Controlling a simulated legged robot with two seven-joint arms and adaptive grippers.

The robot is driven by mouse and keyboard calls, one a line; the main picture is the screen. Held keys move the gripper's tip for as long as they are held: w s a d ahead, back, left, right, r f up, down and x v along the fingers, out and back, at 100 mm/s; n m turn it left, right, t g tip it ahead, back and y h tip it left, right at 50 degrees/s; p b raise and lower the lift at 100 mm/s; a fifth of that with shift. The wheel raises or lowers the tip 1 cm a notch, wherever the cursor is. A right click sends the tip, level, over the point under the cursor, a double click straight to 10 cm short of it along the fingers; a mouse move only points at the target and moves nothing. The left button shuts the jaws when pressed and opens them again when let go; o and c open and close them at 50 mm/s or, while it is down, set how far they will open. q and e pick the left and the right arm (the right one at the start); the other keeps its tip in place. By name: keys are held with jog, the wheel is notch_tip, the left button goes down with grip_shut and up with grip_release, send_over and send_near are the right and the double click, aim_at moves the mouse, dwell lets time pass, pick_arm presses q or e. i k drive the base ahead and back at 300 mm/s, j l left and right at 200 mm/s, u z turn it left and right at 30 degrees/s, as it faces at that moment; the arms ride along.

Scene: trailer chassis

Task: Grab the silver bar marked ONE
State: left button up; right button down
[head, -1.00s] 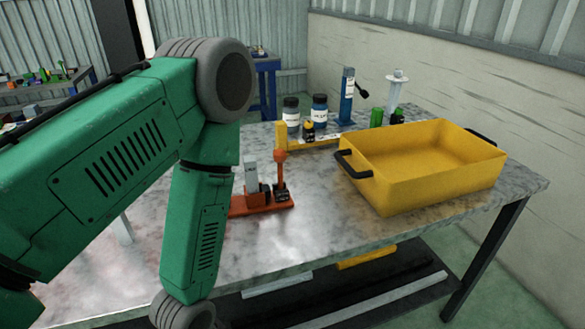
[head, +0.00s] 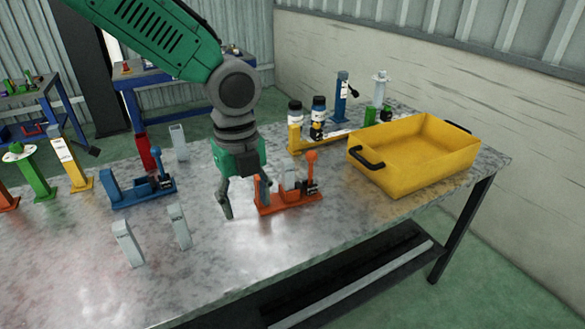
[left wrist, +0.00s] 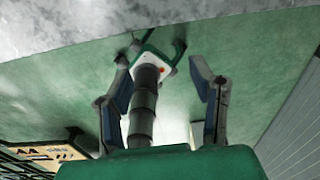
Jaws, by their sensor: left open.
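Several silver bars stand on the metal table in the head view. One bar (head: 128,243) is at the front left, a second bar (head: 179,225) is just right of it, and another bar (head: 179,142) is farther back. A silver piece (head: 290,179) also shows at the orange fixture (head: 290,201). The markings are too small to read, so I cannot tell which is ONE. My left gripper (head: 246,203) is open, pointing down, beside the orange fixture and right of the two front bars. Its spread fingers also show in the left wrist view (left wrist: 160,72), with no bar between them.
A blue fixture (head: 137,190) stands at the left-centre, with green (head: 38,178) and yellow (head: 71,163) stands farther left. A yellow bin (head: 414,158) is on the right. Bottles (head: 318,112) and a blue stand (head: 341,98) are behind. The table's front centre is clear.

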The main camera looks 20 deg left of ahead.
aim_at(288, 166)
jog(key=i, duration=0.85)
